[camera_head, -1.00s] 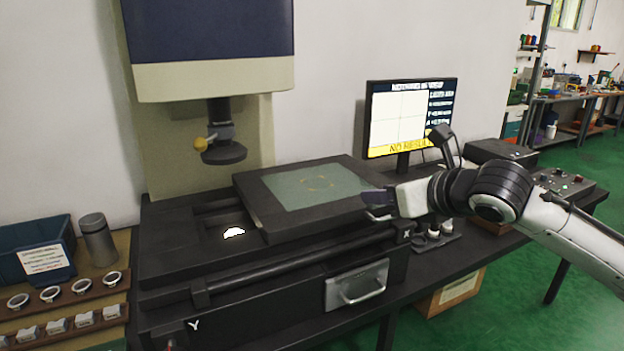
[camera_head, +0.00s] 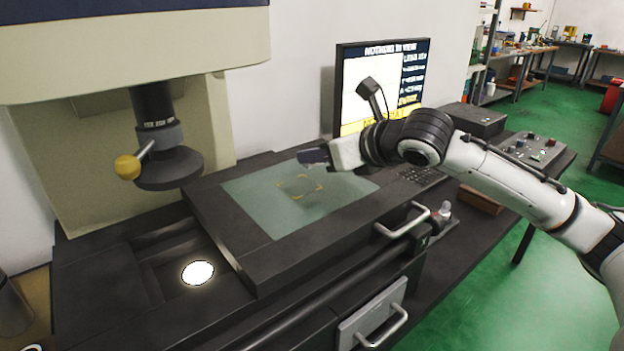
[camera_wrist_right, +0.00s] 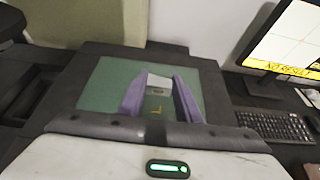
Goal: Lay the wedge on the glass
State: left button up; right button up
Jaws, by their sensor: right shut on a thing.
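The glass (camera_head: 258,200) is a greenish pane set in the dark stage plate, with yellow corner marks (camera_head: 301,187) on it. It also shows in the right wrist view (camera_wrist_right: 106,86). My right gripper (camera_head: 314,156) is over the far right part of the glass, fingers pointing left. In the right wrist view its two purple fingers (camera_wrist_right: 158,96) are shut on the wedge (camera_wrist_right: 158,83), a small light grey block, seen over the glass. The height of the gap to the glass is hard to tell. The wedge is not clear in the head view. My left gripper is not in view.
The measuring machine's lens column (camera_head: 165,150) with a yellow knob hangs to the left of the glass. A lit round window (camera_head: 198,273) is in the base. A monitor (camera_head: 385,80), keyboard (camera_head: 422,175) and control box (camera_head: 530,147) stand behind and right.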

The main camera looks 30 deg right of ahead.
aim_at(318, 189)
jog(key=shift+f, duration=0.5)
notch_tip(318, 189, down, 4)
jog(key=shift+b, duration=0.6)
jog(key=o, duration=1.1)
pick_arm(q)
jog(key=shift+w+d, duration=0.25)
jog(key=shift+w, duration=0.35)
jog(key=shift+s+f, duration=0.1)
